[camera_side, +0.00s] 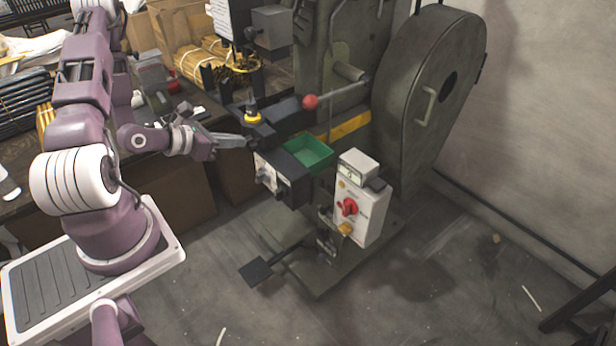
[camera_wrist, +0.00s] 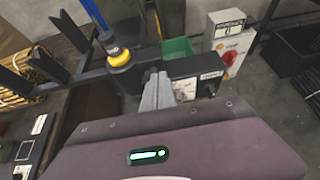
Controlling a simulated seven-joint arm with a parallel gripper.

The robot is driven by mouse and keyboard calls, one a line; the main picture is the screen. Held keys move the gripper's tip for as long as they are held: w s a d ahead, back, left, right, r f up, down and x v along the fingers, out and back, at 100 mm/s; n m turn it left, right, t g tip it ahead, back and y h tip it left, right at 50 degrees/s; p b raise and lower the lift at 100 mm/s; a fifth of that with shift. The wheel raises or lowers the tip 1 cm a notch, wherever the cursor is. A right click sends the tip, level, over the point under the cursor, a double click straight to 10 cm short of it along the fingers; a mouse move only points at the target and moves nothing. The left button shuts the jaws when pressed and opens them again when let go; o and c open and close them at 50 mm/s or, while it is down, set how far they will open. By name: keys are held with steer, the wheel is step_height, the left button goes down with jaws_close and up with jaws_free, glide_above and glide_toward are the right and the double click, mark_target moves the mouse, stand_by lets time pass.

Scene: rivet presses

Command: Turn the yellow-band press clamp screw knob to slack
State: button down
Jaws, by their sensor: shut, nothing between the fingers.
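The press (camera_side: 430,90) is dark green and carries a yellow band (camera_side: 350,127) across its front. A small dark knob (camera_side: 253,144) sits at the near end of its work head, above a white label plate (camera_side: 264,171); I take it for the clamp screw knob. My gripper (camera_side: 241,142) points at it from the left, its tips at or very near it. I cannot tell whether they touch. In the wrist view my gripper (camera_wrist: 156,80) is shut and empty, and the fingers hide most of the knob. The knob's turn position is not readable.
A yellow-ringed black post (camera_wrist: 120,57) stands just left of my fingers. A green tray (camera_side: 308,152) lies behind the head. A red-balled lever (camera_side: 311,102) sticks out above it. A control box with a red switch (camera_side: 349,207) stands at right. A bench with bundled rods (camera_side: 200,62) is behind.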

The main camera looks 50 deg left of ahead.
steer(key=shift+w, duration=1.05)
steer(key=shift+a+f, duration=0.1)
steer(key=shift+a, duration=0.2)
steer(key=shift+a, duration=1.1)
steer(key=shift+a, duration=0.15)
